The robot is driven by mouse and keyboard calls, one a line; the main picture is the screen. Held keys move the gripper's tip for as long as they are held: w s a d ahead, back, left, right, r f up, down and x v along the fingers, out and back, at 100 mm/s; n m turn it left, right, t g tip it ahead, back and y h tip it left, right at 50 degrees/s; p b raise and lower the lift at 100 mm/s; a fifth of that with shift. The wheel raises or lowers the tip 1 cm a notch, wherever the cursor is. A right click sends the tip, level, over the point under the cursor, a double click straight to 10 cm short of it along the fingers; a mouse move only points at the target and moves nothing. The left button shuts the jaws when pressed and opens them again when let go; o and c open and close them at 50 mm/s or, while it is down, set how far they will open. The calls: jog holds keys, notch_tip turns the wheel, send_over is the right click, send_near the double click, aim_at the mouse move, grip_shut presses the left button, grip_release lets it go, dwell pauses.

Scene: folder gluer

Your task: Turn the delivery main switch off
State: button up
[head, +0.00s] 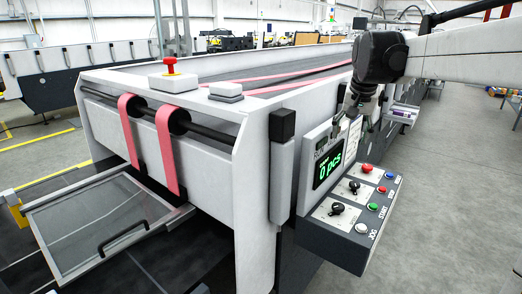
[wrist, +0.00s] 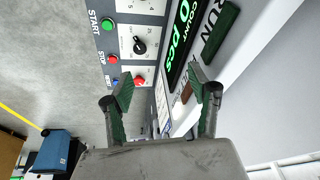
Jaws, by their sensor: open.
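My gripper (head: 360,121) is open and empty, above the top part of the delivery control panel (head: 311,219). In the wrist view my gripper (wrist: 165,88) has its fingers spread over the panel, touching no knob that I can make out. Two black rotary knobs show on the sloped face: an upper knob (head: 354,186) and a lower knob (head: 337,208). One knob also shows in the wrist view (wrist: 139,46). I cannot read which control is the delivery main switch. The gripper hides part of the upright face beyond the display.
A lit counter display (head: 329,168) reads 0 pcs. A red mushroom button (head: 367,168) and small red, green (head: 372,206), blue and white buttons sit near the knobs. The delivery table (head: 250,95) with pink belts stands to the left.

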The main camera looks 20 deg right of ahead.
jog(key=w+d+m+g+p, duration=0.1)
jog(key=w+d+m+p, duration=0.1)
jog(key=w+d, duration=0.55)
jog(key=m+g+y+p, duration=0.1)
jog(key=g+p, duration=0.2)
jog(key=p, duration=0.1)
send_over(368, 166)
notch_tip(368, 166, down, 9)
notch_tip(368, 166, down, 14)
jog(key=shift+w+r+p, duration=0.1)
jog(key=shift+p, duration=0.9)
jog(key=c, duration=1.2)
jog(key=shift+o, duration=0.2)
